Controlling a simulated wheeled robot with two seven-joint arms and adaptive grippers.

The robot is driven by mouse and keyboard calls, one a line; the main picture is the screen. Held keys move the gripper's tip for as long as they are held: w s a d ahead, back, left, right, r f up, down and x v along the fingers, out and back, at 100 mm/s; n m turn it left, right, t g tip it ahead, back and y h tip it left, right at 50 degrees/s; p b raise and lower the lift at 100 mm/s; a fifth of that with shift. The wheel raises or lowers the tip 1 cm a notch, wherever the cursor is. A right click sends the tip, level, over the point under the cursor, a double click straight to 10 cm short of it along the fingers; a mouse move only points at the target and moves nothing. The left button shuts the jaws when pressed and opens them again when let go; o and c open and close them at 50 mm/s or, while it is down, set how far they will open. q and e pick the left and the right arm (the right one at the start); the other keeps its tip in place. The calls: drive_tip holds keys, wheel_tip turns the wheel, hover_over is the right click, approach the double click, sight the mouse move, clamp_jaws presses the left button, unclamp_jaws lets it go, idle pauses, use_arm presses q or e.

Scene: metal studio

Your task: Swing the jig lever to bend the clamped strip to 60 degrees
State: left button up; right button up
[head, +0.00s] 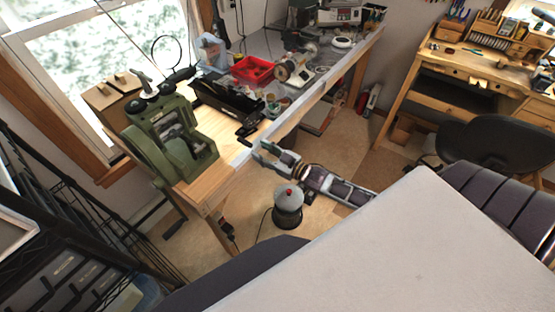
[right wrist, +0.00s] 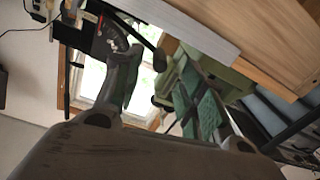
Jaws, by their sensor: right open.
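The black bending jig (head: 226,101) sits on the wooden workbench, right of a green machine. A dark lever (head: 250,130) reaches from it towards the bench's front edge. In the right wrist view, the jig (right wrist: 98,42) shows a pale curved scale, and a dark bar runs beside it. I cannot make out the clamped strip or its angle. My left gripper is out of view.
The green machine (head: 165,137) stands at the bench's near-left end. A red bin (head: 253,70) and several tools lie farther along the workbench (head: 200,186). A black chair (head: 487,143) is at the right.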

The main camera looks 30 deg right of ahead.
drive_tip(key=v, duration=0.6)
drive_tip(key=shift+s, duration=0.15)
drive_tip(key=shift+d, duration=0.1)
idle(0.8)
